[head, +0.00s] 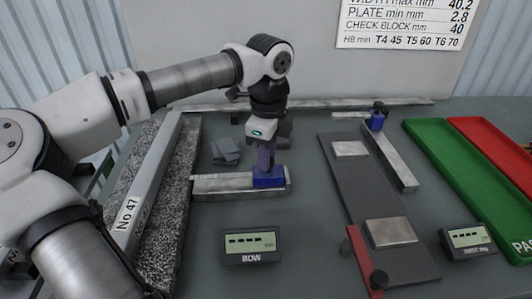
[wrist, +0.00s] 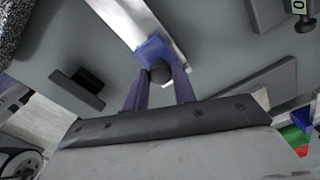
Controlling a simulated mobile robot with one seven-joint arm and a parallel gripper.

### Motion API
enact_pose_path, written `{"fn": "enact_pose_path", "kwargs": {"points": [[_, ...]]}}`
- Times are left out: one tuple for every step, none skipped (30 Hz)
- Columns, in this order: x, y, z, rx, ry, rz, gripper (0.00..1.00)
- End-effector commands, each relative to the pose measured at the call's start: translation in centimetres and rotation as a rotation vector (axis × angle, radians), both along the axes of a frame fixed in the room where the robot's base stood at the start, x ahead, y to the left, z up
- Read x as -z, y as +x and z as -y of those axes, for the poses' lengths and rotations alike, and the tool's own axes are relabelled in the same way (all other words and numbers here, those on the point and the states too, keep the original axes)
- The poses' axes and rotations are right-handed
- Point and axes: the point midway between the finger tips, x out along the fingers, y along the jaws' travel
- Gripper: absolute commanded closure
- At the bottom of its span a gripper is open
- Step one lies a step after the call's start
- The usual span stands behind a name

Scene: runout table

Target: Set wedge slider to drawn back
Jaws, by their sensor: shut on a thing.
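A blue slider block (head: 268,178) sits at the right end of a pale metal bar (head: 225,184) in the head view. My gripper (head: 266,164) points down over this block, its blue fingers at the block's top. In the wrist view, my gripper (wrist: 160,80) has its fingers on either side of a dark round knob (wrist: 160,72) on the blue block (wrist: 152,49), shut on it. A second blue slider (head: 377,121) with a dark knob sits near the far end of another bar (head: 397,165). The pictures do not label which one is the wedge slider.
A display marked BOW (head: 250,246) stands in front of the bar. A dark plate (head: 353,190) with a red clamp (head: 359,258) lies to the right, with a second display (head: 467,240) and green (head: 455,165) and red (head: 495,150) trays beyond. A speckled slab (head: 140,165) is at left.

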Motion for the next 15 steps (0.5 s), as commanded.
{"fn": "enact_pose_path", "kwargs": {"points": [[-0.08, -0.04, 0.46, 0.006, -0.013, 0.002, 0.7], [-0.09, -0.04, 0.46, 0.006, -0.013, 0.002, 0.66], [-0.08, -0.04, 0.43, 0.006, -0.012, 0.002, 0.61], [-0.08, -0.04, 0.4, 0.006, -0.011, 0.002, 0.57], [-0.07, -0.03, 0.37, 0.005, -0.011, 0.002, 0.53], [-0.06, -0.04, 0.34, 0.005, -0.009, 0.001, 0.52], [-0.06, -0.03, 0.33, 0.005, -0.009, 0.001, 0.52], [-0.05, -0.03, 0.3, 0.004, -0.008, 0.001, 0.52], [-0.05, -0.04, 0.28, 0.004, -0.008, 0.001, 0.52], [-0.05, -0.03, 0.26, 0.004, -0.008, 0.001, 0.52], [-0.04, -0.03, 0.25, 0.004, -0.007, 0.001, 0.52], [-0.05, -0.03, 0.24, 0.003, -0.007, 0.001, 0.52], [-0.07, -0.02, 0.23, 0.003, -0.007, 0.001, 0.52], [-0.13, -0.01, 0.22, 0.003, -0.006, 0.001, 0.52], [-0.3, 0.0, 0.2, 0.002, -0.006, 0.001, 0.52]]}}
